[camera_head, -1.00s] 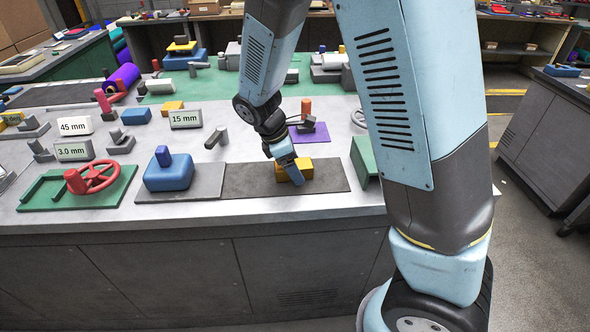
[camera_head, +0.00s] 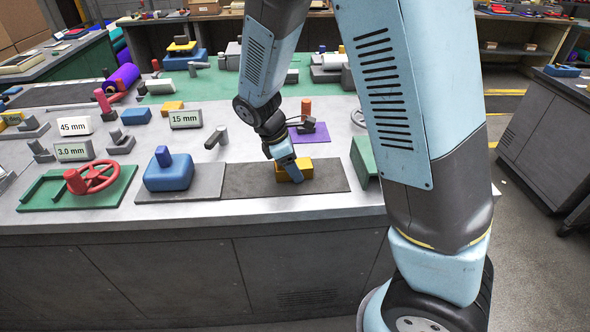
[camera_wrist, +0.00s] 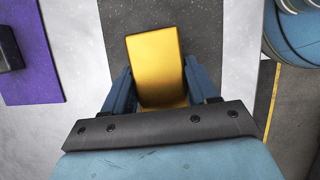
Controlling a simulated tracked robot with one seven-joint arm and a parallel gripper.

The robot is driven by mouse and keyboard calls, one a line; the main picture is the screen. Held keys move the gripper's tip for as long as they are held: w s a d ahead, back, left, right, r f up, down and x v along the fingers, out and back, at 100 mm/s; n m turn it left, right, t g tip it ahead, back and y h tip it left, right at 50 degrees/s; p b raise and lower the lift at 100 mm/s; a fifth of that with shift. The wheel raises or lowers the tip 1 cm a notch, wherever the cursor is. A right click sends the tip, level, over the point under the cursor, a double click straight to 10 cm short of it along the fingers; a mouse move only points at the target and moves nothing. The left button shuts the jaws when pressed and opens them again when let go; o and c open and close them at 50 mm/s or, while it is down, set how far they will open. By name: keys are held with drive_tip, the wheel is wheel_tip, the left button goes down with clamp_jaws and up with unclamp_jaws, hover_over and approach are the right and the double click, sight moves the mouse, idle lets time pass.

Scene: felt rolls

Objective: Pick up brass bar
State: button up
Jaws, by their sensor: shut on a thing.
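The brass bar (camera_head: 303,171) is a yellow-gold block at the dark grey mat (camera_head: 246,180) near the front edge of the bench. In the wrist view the brass bar (camera_wrist: 153,68) sits between the two blue fingers, with its far end reaching past them. My gripper (camera_head: 291,176) points down at the bar and is shut on it; the wrist view also shows my gripper (camera_wrist: 158,90) with a finger against each side. The head view does not clearly show whether the bar touches the mat.
A blue block with a knob (camera_head: 168,172) stands left of the dark mat. A red handwheel (camera_head: 100,177) lies on a green mat further left. A purple mat (camera_head: 309,133) with an orange-topped part is behind my gripper. A green block (camera_head: 364,161) stands to the right.

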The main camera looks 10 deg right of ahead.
sight(298, 163)
drive_tip(key=shift+r, duration=0.2)
drive_tip(key=shift+r, duration=0.3)
wheel_tip(298, 163, up, 3)
drive_tip(key=shift+f, duration=0.15)
drive_tip(key=s+a+r, duration=0.1)
drive_tip(key=s+r, duration=0.8)
drive_tip(key=s, duration=0.5)
drive_tip(key=shift+a+r, duration=0.15)
drive_tip(key=shift+r, duration=0.25)
